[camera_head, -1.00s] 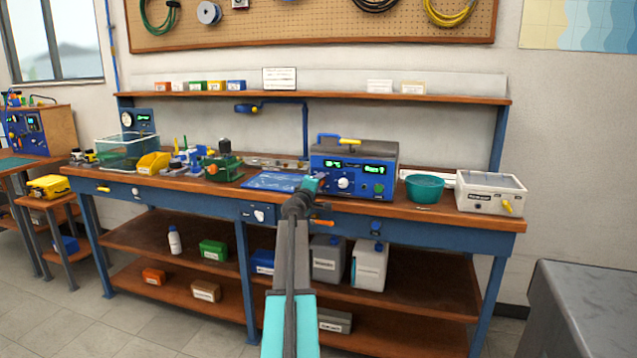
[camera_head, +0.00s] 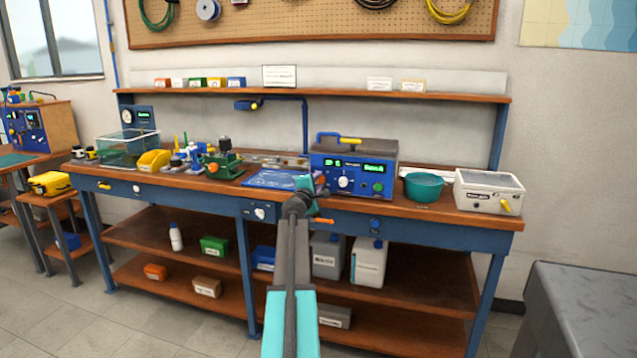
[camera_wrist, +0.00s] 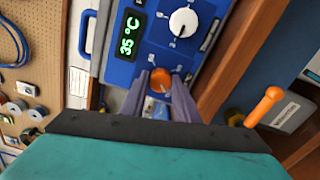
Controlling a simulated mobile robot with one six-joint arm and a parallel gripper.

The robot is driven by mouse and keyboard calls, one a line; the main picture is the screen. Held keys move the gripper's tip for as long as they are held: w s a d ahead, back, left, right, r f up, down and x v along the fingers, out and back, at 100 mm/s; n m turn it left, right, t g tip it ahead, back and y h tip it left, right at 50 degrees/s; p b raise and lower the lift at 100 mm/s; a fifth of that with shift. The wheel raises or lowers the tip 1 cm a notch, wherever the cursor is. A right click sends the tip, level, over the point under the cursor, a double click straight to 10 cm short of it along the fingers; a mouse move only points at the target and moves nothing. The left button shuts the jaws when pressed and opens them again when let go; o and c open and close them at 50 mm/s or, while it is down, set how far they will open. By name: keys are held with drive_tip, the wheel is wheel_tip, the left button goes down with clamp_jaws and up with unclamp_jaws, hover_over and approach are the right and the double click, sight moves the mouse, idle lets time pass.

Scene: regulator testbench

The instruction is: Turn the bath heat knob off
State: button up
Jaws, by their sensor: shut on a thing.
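The blue control unit (camera_head: 352,168) with lit green displays stands on the bench. In the wrist view its panel (camera_wrist: 205,15) shows sideways, with a display (camera_wrist: 128,34) reading 35 °C. A white knob (camera_wrist: 183,22) with a pointer mark is on the panel; it also shows in the head view (camera_head: 343,182). My gripper (camera_wrist: 160,84) is shut on an orange knob (camera_wrist: 160,79) on the same panel, one finger on either side of it. In the head view my arm's end hides that knob. I cannot read any label beside it.
An orange lever (camera_wrist: 263,107) sticks out at the bench front close to my gripper. A teal bowl (camera_head: 424,187) and a white box (camera_head: 488,192) stand right of the unit. A blue mat (camera_head: 268,179) lies to its left. A shelf (camera_head: 330,94) runs above.

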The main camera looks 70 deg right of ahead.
drive_tip(key=o, duration=1.1)
drive_tip(key=shift+c, duration=0.2)
drive_tip(key=shift+a, duration=0.15)
drive_tip(key=a, duration=1.3)
drive_tip(key=shift+s+a, duration=0.25)
drive_tip(key=shift+s, duration=0.15)
